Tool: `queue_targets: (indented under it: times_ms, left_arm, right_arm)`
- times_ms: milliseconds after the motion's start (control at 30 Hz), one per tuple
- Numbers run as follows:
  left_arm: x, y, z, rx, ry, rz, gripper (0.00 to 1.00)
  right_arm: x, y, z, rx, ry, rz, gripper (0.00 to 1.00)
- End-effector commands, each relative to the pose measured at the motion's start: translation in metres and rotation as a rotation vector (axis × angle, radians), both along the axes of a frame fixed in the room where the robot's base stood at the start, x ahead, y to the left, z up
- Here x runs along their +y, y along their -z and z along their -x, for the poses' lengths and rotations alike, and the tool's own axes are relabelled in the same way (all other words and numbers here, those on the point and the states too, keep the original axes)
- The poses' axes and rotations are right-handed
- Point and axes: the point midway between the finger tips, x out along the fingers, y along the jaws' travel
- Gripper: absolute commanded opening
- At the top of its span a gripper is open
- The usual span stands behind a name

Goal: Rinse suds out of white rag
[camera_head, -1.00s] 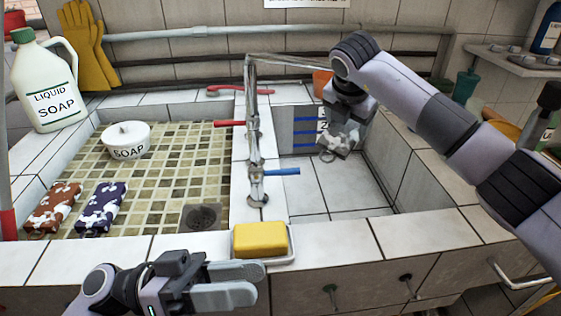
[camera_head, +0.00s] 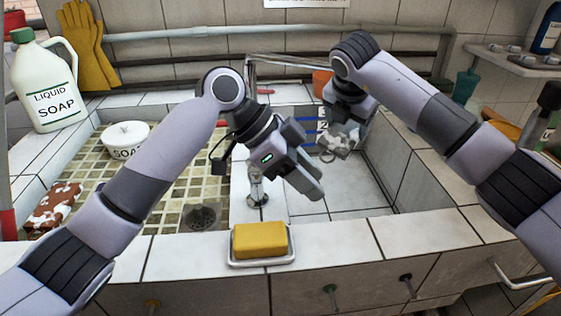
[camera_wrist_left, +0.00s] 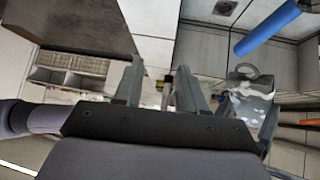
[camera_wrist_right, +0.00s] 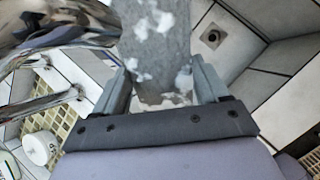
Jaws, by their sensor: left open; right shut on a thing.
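The rag (camera_head: 338,142) hangs from my right gripper (camera_head: 343,125) over the right basin. It looks greyish with white suds patches, which show more clearly in the right wrist view (camera_wrist_right: 155,45). The right gripper is shut on it. My left gripper (camera_head: 312,188) is open and empty, in front of the tap (camera_head: 257,190), and points down to the right over the right basin's near left side. My left arm hides most of the tap column in the head view.
A yellow sponge (camera_head: 260,240) lies in a dish on the front ledge below my left gripper. The left basin holds a white soap bowl (camera_head: 125,134) and a brown-patterned rag (camera_head: 52,205). A liquid soap jug (camera_head: 45,85) stands at the back left.

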Motion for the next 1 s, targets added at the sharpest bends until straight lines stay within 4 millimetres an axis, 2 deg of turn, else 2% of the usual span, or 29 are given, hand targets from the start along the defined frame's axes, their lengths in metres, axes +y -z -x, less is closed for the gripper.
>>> queue_targets:
  times_ms: [167, 400, 633, 767, 867, 1000]
  left_arm:
    - [0.004, -0.023, -0.019, -0.096, -0.022, -0.254, 0.40]
    - [0.022, -0.063, -0.040, -0.213, -0.117, -0.559, 0.40]
    - [0.036, -0.090, -0.047, -0.268, -0.196, -0.708, 0.40]
    - [0.039, -0.089, -0.049, -0.276, -0.209, -0.732, 0.40]
    - [0.040, -0.077, -0.051, -0.275, -0.210, -0.735, 0.40]
    - [0.040, -0.051, -0.056, -0.272, -0.208, -0.734, 0.40]
  right_arm:
    - [0.000, 0.000, 0.000, 0.000, 0.000, 0.000, 0.43]
    - [0.000, 0.000, 0.000, 0.000, 0.000, 0.000, 0.43]
    - [0.000, 0.000, 0.000, 0.000, 0.000, 0.000, 0.43]
    - [0.000, 0.000, 0.000, 0.000, 0.000, 0.000, 0.43]
    - [0.000, 0.000, 0.000, 0.000, 0.000, 0.000, 0.43]
    - [0.000, 0.000, 0.000, 0.000, 0.000, 0.000, 0.43]
